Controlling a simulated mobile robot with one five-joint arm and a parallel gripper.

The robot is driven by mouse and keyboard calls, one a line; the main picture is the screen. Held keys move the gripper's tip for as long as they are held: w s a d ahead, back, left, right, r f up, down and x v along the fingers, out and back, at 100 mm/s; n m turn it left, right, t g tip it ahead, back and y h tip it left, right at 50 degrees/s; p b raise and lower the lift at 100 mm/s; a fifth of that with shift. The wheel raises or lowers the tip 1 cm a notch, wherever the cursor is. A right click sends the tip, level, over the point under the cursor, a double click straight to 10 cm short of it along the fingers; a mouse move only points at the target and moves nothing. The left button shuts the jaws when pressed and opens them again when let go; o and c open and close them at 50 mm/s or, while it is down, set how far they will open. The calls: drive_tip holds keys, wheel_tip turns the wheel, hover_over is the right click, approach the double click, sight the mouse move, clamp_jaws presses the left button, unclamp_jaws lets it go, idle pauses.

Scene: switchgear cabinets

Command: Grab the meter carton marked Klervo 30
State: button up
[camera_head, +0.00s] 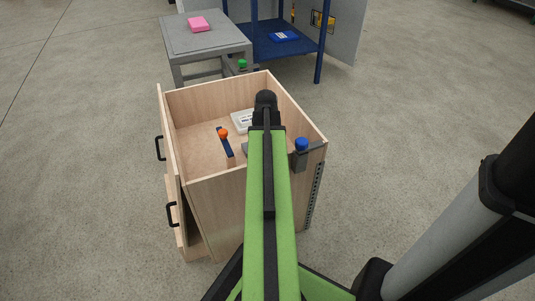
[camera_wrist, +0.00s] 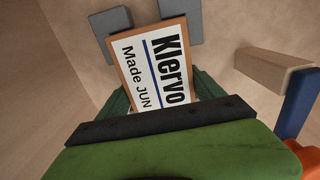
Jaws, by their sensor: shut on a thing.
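The meter carton is a tan box with a white label. In the wrist view the carton (camera_wrist: 153,65) reads "Klervo" and "Made JUN" beside a blue stripe; no number 30 can be read, as its lower end is hidden behind my wrist. My gripper (camera_wrist: 146,24) is shut on the carton, with grey fingertips at its far end. In the head view the carton (camera_head: 241,121) shows its white label inside the open-topped wooden cabinet (camera_head: 200,92), partly covered by my green arm. The fingers are hidden there. I cannot tell whether the carton touches the cabinet's inner floor.
A blue bar with an orange knob (camera_head: 224,134) is beside the carton; the blue bar also shows in the wrist view (camera_wrist: 296,104). A blue-capped item (camera_head: 301,146) sits at the cabinet's right wall. A grey table (camera_head: 205,42) with a pink block (camera_head: 198,24) stands behind.

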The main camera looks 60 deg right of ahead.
wheel_tip(320, 180, up, 10)
drive_tip(key=p, duration=1)
drive_tip(key=shift+r, duration=0.15)
